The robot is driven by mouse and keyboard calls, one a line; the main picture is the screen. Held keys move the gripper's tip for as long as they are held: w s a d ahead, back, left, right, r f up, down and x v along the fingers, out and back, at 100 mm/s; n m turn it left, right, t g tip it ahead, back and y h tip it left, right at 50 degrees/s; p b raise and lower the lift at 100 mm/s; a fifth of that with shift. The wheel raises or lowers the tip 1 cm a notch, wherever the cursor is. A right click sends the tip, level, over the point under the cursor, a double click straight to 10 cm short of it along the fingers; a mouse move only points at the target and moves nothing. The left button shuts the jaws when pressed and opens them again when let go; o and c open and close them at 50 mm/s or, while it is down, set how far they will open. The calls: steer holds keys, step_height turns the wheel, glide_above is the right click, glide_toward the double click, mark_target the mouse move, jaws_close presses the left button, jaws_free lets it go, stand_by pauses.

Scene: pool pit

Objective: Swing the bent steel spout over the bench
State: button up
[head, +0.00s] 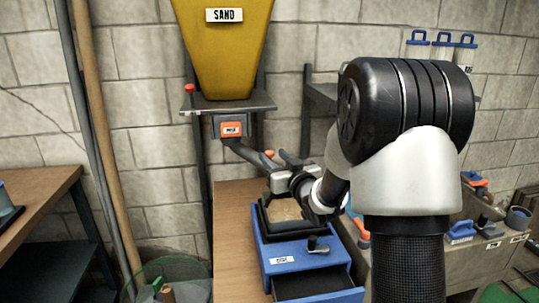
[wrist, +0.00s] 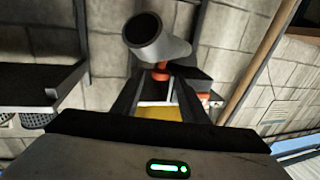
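The bent steel spout (head: 245,153) is a dark grey pipe. It runs down and to the right from the box under the sand hopper (head: 222,45), with a red piece (head: 269,153) near its end. In the wrist view the spout (wrist: 158,42) shows its round dark mouth, with the red piece (wrist: 161,74) below. My gripper (head: 283,160) is close to the spout's end. In the wrist view the fingers (wrist: 160,82) stand apart, with the red piece between or just beyond their tips; contact cannot be told. The wooden bench (head: 228,225) stands below.
Long poles (head: 92,120) lean at the left. A shelf with blue-handled tools (head: 460,238) stands at the right.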

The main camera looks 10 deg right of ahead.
mark_target(271, 154)
steer(key=shift+x, duration=1.95)
jaws_close()
